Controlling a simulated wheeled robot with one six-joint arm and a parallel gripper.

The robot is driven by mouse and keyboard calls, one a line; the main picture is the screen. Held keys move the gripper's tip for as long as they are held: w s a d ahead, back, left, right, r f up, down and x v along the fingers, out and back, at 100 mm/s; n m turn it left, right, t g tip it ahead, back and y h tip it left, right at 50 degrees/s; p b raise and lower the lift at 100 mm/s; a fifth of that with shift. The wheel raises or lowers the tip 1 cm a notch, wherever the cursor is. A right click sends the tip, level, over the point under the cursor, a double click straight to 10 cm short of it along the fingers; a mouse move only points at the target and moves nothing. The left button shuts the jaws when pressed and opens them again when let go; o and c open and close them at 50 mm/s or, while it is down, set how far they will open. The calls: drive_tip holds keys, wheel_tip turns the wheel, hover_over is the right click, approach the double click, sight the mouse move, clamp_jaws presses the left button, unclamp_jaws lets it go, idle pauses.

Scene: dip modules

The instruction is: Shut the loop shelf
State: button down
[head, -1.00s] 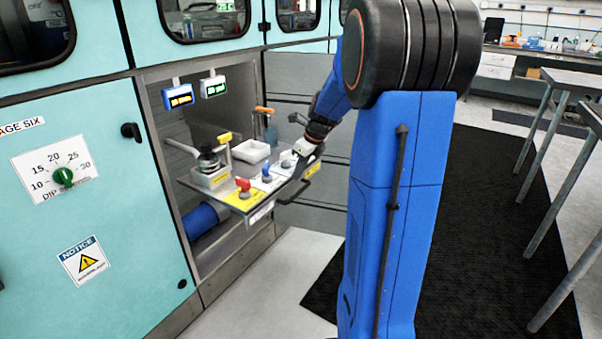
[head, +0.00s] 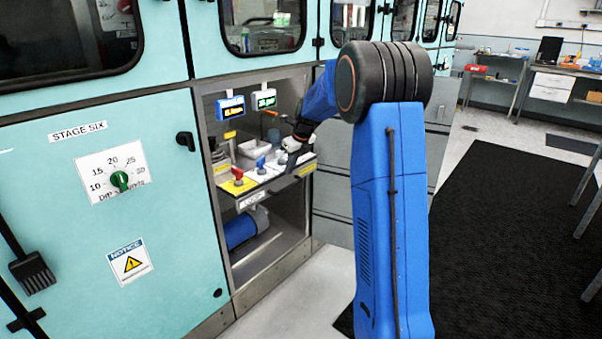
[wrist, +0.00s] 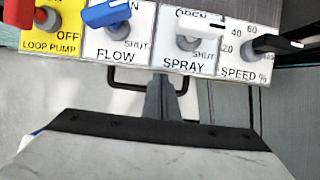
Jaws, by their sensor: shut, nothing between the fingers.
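The loop shelf (head: 240,189) sits in the open bay of the teal machine, its front near the bay's opening. It carries a red, a blue and a pale knob and a white tray. In the wrist view its front panel (wrist: 112,55) shows loop pump, flow, spray and speed labels. A black bar handle (wrist: 125,89) sticks out below them. My gripper (wrist: 163,88) is shut and empty, its fingers at the handle and near the panel's front edge. I cannot tell whether they touch. In the head view my gripper (head: 296,163) is at the shelf's right front, partly hidden by dark wrist parts.
Two small displays (head: 231,107) hang above the shelf. A blue cylinder (head: 240,228) lies below it in the bay. Grey panels stand to the right of the bay. A black mat (head: 500,220) and open floor are at right.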

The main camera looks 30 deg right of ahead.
sight(274, 166)
drive_tip(key=w+a, duration=0.1)
drive_tip(key=w, duration=0.1)
drive_tip(key=w+a, duration=0.1)
drive_tip(key=w, duration=0.4)
drive_tip(key=shift+w+a, duration=0.35)
drive_tip(key=shift+a, duration=0.05)
